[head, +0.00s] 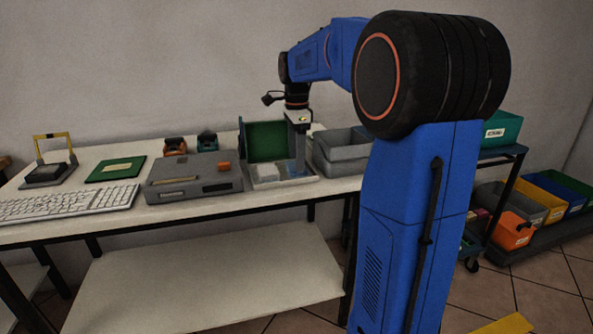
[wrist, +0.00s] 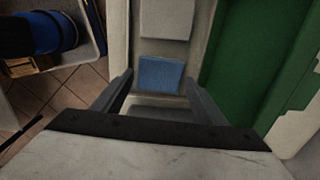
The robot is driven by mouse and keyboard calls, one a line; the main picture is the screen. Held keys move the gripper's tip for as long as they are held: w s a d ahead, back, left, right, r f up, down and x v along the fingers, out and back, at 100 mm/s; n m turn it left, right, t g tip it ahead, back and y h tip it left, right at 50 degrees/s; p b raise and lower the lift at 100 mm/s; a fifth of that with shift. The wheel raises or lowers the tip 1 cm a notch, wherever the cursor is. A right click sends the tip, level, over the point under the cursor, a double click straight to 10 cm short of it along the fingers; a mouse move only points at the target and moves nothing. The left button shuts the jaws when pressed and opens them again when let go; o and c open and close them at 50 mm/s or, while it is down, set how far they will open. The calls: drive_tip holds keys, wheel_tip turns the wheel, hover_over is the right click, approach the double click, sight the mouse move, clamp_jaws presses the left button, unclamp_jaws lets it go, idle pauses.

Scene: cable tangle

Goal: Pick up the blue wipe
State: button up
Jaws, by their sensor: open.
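The blue wipe (wrist: 160,75) lies flat in a narrow pale strip of a tray in the wrist view, framed between my two fingers. My gripper (wrist: 158,82) is open and empty, with one finger on each side of the wipe. I cannot tell how high the fingertips are above it. In the head view, my gripper (head: 299,168) points straight down into the pale tray (head: 262,186), beside an upright green board (head: 266,141). A small bluish patch of the wipe (head: 293,174) shows by the fingers there.
A pale block (wrist: 165,17) lies just beyond the wipe. The green board (wrist: 243,60) stands close on the right in the wrist view. A grey device (head: 195,182) is left of the tray, and a grey bin (head: 340,152) is right of it.

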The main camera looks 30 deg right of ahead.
drive_tip(key=shift+f, duration=1.3)
drive_tip(key=shift+c, duration=0.6)
drive_tip(key=c, duration=0.6)
drive_tip(key=shift+o, duration=0.2)
drive_tip(key=shift+r, duration=0.15)
wheel_tip(320, 180, up, 10)
